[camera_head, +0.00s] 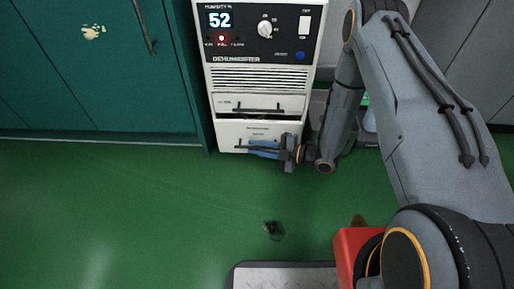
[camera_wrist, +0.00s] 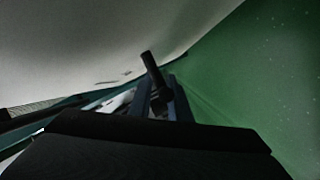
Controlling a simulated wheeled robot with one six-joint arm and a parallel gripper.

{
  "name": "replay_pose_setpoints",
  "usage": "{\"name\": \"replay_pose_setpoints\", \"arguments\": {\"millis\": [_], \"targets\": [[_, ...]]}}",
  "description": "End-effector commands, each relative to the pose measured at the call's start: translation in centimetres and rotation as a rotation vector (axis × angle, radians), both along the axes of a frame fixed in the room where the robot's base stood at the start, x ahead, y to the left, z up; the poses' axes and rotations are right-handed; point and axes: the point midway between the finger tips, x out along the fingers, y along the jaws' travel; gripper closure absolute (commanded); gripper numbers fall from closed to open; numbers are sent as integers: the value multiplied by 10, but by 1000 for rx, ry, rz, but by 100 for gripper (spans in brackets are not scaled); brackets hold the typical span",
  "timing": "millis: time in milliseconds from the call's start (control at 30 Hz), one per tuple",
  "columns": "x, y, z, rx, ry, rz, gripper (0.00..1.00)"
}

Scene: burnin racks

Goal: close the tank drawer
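The white dehumidifier (camera_head: 262,78) stands against the back, with two drawers low on its front. The lower drawer (camera_head: 228,131), which I take for the tank drawer, has a dark gap above its front and looks pulled out a little. Its dark handle (camera_head: 240,147) runs across the front. My gripper (camera_head: 262,149) is at this handle, with its blue fingers above and below it. In the wrist view the dark handle (camera_wrist: 152,68) lies between the fingers (camera_wrist: 160,98). Whether they press on it is not clear.
The upper drawer (camera_head: 232,104) looks shut. A teal cabinet (camera_head: 90,75) stands on the left. The green floor (camera_head: 150,210) in front is mostly clear, with a small dark patch (camera_head: 274,230). A red object (camera_head: 352,250) shows near my arm.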

Motion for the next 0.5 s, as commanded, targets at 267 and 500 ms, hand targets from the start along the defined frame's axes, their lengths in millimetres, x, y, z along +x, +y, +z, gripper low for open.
{"name": "replay_pose_setpoints", "arguments": {"millis": [267, 500], "targets": [[0, 0, 0, 0, 0, 1, 100], [10, 0, 0, 0, -3, 2, 100]]}}
